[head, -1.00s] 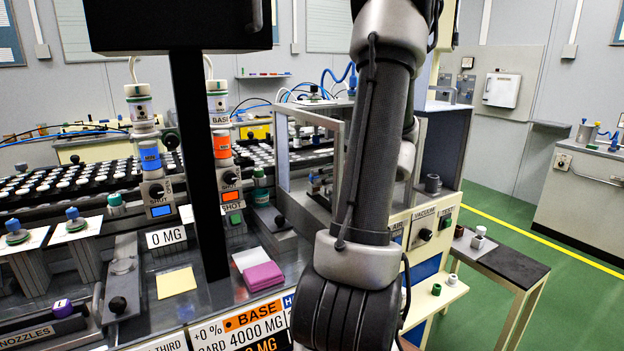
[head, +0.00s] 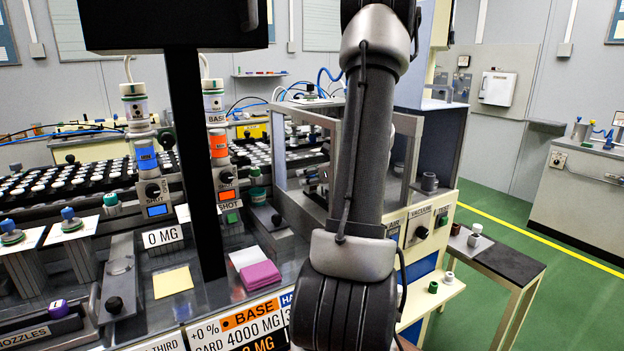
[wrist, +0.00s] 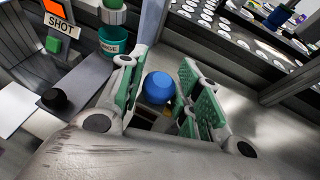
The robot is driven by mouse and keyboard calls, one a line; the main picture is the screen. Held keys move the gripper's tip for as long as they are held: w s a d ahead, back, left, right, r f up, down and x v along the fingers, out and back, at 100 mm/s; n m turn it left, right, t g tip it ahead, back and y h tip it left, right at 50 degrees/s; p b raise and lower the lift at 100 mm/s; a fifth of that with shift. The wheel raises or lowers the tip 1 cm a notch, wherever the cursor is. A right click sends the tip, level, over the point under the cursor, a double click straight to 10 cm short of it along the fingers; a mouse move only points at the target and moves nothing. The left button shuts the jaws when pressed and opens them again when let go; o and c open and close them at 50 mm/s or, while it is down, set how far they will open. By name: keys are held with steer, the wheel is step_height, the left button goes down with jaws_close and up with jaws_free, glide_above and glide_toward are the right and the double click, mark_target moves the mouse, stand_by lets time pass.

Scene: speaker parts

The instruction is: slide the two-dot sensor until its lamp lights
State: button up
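In the wrist view my gripper (wrist: 160,92) is open, its green-padded fingers on either side of a blue rounded knob (wrist: 159,88). Small gaps show between the knob and the pads; it is not clamped. The knob stands over a dark slot in a grey metal surface, with a small yellowish part beside its base. I cannot see dots or a lamp on it, so I cannot tell whether it belongs to the two-dot sensor. In the head view my arm hides the gripper and the knob.
A grey frame (head: 278,150) stands beside my arm. In the wrist view a teal jar (wrist: 114,42), an orange-and-green SHOT panel (wrist: 60,28) and a black knob (wrist: 54,99) lie left of the fingers. Trays of white caps (wrist: 225,28) are beyond. A side table (head: 508,264) stands right.

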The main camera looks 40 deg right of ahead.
steer(key=shift+c, duration=1.1)
steer(key=shift+s, duration=0.1)
steer(key=shift+s+a, duration=0.25)
steer(key=shift+s, duration=0.55)
steer(key=o, duration=1.1)
steer(key=v, duration=1.2)
